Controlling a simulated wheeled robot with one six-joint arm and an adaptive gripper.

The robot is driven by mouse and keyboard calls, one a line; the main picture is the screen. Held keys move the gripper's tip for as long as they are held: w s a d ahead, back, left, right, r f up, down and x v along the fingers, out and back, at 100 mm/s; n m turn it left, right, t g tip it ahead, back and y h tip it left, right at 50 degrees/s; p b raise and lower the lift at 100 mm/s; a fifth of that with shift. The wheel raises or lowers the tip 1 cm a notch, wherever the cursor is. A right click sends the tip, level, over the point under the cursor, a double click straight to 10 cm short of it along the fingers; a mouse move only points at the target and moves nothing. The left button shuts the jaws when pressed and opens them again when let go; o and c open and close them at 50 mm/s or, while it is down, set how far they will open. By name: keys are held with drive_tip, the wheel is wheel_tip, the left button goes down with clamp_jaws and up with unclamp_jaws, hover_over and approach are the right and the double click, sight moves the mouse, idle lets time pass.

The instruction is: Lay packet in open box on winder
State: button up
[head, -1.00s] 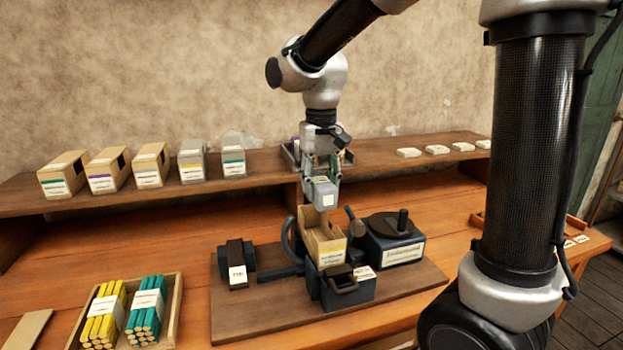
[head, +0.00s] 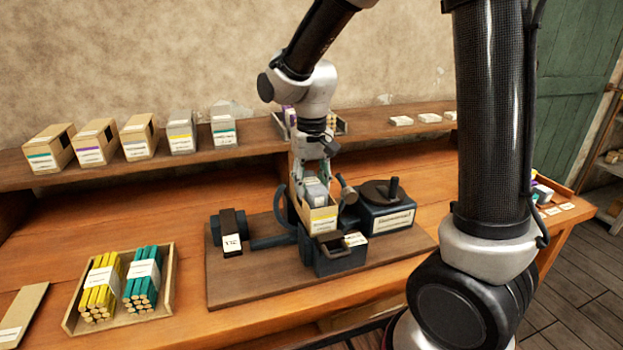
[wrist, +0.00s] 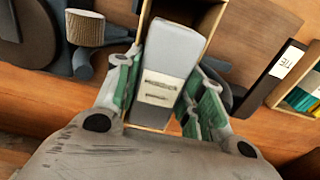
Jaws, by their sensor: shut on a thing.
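The packet (head: 316,191) is a grey block, held at the mouth of the open box and partly inside it. In the wrist view the grey packet (wrist: 172,62) lies between green finger pads, with box walls around it. My gripper (head: 313,181) is shut on the packet, just above the box. How deep the packet sits is hidden by the box's front wall.
A dark crank unit (head: 388,212) stands right of the box, and a labelled block (head: 231,232) stands left. A tray (head: 170,300) of yellow and teal bundles is at front left. Several closed boxes (head: 180,135) line the shelf behind.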

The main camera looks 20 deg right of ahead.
drive_tip(key=shift+f, duration=0.25)
idle(0.3)
drive_tip(key=shift+f, duration=0.75)
drive_tip(key=o, duration=1.2)
drive_tip(key=shift+r, duration=0.1)
drive_tip(key=shift+r, duration=4.9)
